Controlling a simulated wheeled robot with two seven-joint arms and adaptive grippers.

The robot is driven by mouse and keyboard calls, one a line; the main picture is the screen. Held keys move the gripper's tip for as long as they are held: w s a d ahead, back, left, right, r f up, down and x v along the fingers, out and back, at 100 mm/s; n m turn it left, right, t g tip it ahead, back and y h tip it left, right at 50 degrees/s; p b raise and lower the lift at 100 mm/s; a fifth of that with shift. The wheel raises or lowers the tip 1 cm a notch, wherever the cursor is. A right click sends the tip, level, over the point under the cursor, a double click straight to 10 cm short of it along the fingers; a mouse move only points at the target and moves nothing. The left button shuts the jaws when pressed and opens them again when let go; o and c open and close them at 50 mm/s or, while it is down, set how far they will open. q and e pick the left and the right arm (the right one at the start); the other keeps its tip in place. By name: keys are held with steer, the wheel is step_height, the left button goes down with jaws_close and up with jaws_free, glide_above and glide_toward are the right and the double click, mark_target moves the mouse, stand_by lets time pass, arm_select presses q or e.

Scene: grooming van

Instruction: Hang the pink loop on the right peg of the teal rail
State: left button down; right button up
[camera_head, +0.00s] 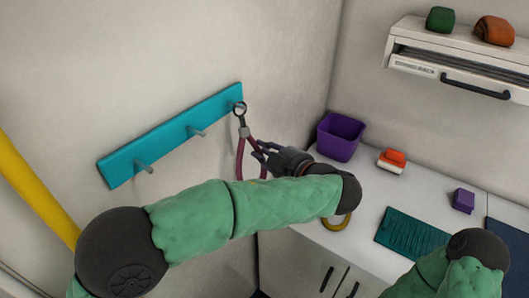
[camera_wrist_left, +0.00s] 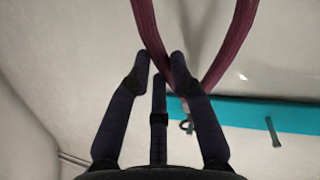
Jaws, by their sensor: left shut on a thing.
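The teal rail (camera_head: 165,140) is fixed to the wall, with a left peg (camera_head: 145,166) and a middle peg (camera_head: 197,131) bare. The dark pink loop (camera_head: 240,158) hangs from a grey clip with a dark ring (camera_head: 239,108) at the rail's right end. The ring overlaps the right peg in the head view; I cannot tell whether it is around it. My left gripper (camera_head: 259,155) is shut on the loop's lower part. In the left wrist view, the loop's strands (camera_wrist_left: 232,45) rise beyond my left fingers (camera_wrist_left: 162,62); the rail (camera_wrist_left: 245,112) is behind. My right gripper is out of view.
A purple bin (camera_head: 340,138) stands on the white counter to the right, with a red-and-white block (camera_head: 392,161), a teal mat (camera_head: 408,232) and a purple block (camera_head: 463,200). A yellow ring (camera_head: 338,222) lies partly behind my left arm. A yellow pole (camera_head: 35,190) stands at left.

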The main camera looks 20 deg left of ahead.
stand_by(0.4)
arm_select(q)
steer(key=c, duration=1)
jaws_free()
steer(key=shift+d, duration=0.1)
